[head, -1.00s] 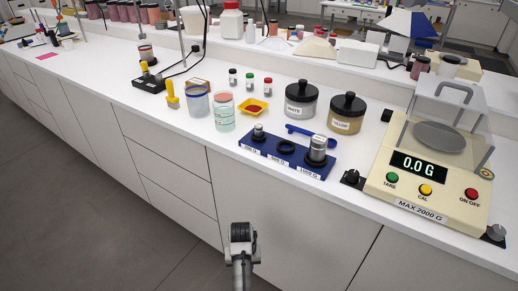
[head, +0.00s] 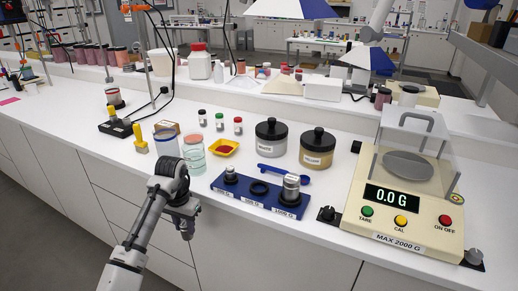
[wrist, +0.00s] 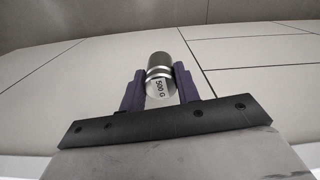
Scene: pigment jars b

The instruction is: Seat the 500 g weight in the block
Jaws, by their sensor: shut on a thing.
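The 500 g weight (wrist: 158,78) is a silver cylinder labelled "500 G" with a darker end, between the two dark fingers of my gripper (wrist: 160,88) in the wrist view. In the head view my gripper (head: 186,232) hangs in front of the counter's front edge, left of and nearer than the block. The weight is hard to make out there. The blue block (head: 243,184) lies on the counter. Its middle socket (head: 259,188) is an empty dark ring. A smaller weight (head: 231,174) sits at its left end and a larger one (head: 291,187) at its right end.
The balance (head: 405,222) reads 0.0 G right of the block. A blue scoop (head: 283,177) lies just behind the block, with two dark-lidded jars (head: 271,140) beyond. Drawer fronts are below the counter.

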